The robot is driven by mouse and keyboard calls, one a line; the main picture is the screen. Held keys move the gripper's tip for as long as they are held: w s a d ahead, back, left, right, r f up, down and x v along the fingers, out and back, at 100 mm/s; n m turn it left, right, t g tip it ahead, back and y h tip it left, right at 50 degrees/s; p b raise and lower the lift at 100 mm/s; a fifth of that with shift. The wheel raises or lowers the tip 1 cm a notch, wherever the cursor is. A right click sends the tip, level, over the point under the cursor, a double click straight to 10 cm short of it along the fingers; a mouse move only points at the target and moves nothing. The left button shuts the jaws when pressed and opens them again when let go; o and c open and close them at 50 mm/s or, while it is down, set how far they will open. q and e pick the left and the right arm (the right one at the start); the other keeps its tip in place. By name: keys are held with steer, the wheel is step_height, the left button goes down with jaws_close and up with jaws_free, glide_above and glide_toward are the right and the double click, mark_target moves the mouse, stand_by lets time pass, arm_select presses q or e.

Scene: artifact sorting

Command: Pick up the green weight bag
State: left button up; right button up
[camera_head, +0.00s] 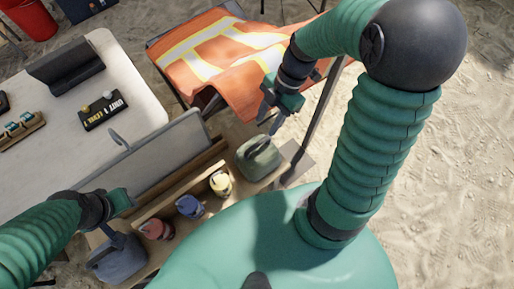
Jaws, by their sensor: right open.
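The green weight bag (258,160) sits at the right end of the low wooden shelf beside the table, with a dark handle at its top. My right gripper (271,121) is just above the bag, pointing down at its handle. It is open, and I cannot tell whether its fingers touch the handle. My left gripper (124,205) is at the lower left, above a blue-grey bag (119,262). Its fingers are too small and dark to tell open from shut.
Red (157,228), blue (190,206) and cream (220,183) items stand in a row on the wooden shelf (180,186). The white table (60,160) is at left. A chair with an orange safety vest (215,55) stands close behind my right gripper. Sandy ground is open at right.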

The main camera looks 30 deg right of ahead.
mark_target(258, 142)
steer(key=b+x, duration=0.1)
steer(key=x, duration=0.6)
steer(key=shift+w+d+f, duration=0.1)
steer(key=shift+w+f, duration=0.05)
arm_select(q)
steer(key=x, duration=0.1)
steer(key=b+x, duration=0.2)
steer(key=shift+s+f, duration=0.25)
steer(key=shift+f, duration=0.25)
arm_select(e)
steer(key=x, duration=0.2)
steer(key=d+x, duration=0.1)
steer(key=x, duration=0.2)
steer(key=shift+f, duration=0.25)
arm_select(q)
steer(key=shift+r, duration=0.1)
arm_select(e)
steer(key=shift+r, duration=0.1)
steer(key=shift+c, duration=1.4)
jaws_close()
steer(key=shift+w, duration=0.1)
